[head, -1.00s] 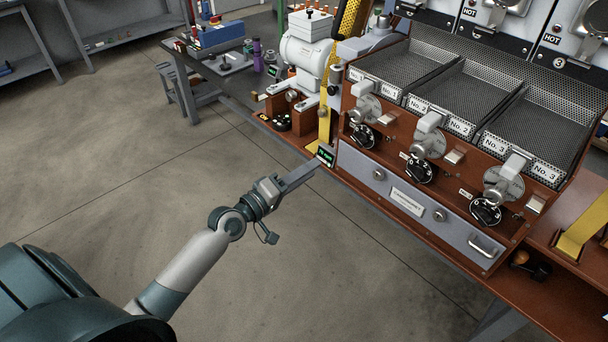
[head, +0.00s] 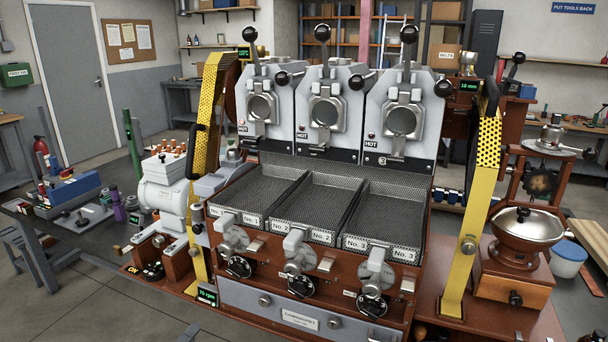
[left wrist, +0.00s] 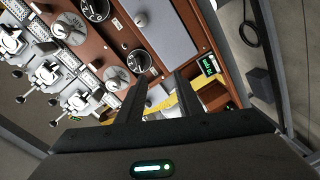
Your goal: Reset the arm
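Beyond the fingers are the roaster's brown front, grey drawer panel (left wrist: 160,28) and the green display (left wrist: 208,66). The fingers seem clear of them, but the exact distance cannot be told. My right gripper is in neither view.
The roaster with three mesh trays (head: 315,205) fills the middle, with three "HOT" marked roasting units (head: 325,108) behind. Yellow perforated posts (head: 470,230) flank it. A grinder (head: 515,235) stands right, a white machine (head: 165,190) left. Open floor lies at lower left.

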